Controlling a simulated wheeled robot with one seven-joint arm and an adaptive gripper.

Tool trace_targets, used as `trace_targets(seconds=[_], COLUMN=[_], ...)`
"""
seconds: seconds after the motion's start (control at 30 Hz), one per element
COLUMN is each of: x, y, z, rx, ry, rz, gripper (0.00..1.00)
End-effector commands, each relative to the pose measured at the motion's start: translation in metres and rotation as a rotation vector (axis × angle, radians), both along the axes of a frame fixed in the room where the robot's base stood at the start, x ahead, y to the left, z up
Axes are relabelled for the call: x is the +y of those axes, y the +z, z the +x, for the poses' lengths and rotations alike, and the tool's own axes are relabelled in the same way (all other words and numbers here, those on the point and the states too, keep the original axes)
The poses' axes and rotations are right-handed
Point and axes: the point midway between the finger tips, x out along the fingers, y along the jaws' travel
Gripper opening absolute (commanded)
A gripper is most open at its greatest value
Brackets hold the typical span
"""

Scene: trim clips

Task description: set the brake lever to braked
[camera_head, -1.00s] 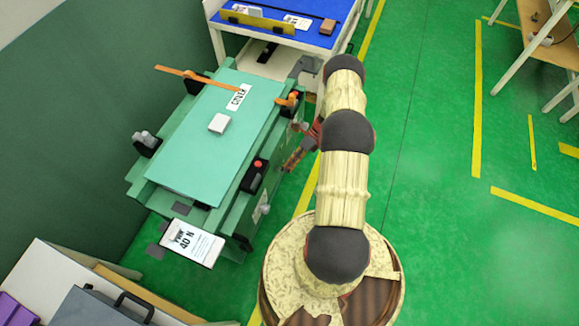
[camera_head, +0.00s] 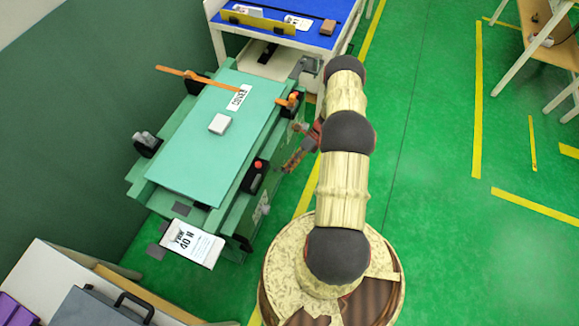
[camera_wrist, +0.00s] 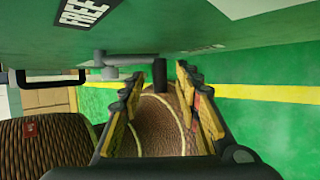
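A grey brake lever (camera_wrist: 125,73) shows in the wrist view under the green cart's side, with a dark upright grip (camera_wrist: 159,73) at its right end. A label reading FREE (camera_wrist: 86,11) is above it. My gripper (camera_wrist: 158,88) is open, with one finger on each side of the grip in the picture. I cannot tell whether either finger touches it. In the head view my gripper (camera_head: 296,158) is beside the right side of the green cart (camera_head: 190,185), partly hidden by my arm. The lever is not clearly visible there.
The cart top carries a white block (camera_head: 219,124), a COVER label (camera_head: 239,97) and an orange bar (camera_head: 184,74). A label reading 40 N (camera_head: 192,243) is at its front end. A blue-topped table (camera_head: 345,12) stands behind.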

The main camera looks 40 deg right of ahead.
Motion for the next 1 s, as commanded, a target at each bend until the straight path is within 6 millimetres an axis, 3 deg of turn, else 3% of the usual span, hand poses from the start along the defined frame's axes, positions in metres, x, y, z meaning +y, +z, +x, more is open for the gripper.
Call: trace_targets(seconds=[0.17,0.6,1.0], x=[-0.011,-0.073,-0.090], y=[0.009,0.063,0.079], z=[0.000,-0.009,-0.012], rx=[-0.003,-0.001,0.000], ry=[-0.002,-0.002,0.000], rz=[-0.002,-0.003,0.001], gripper=[0.33,0.33,0.33])
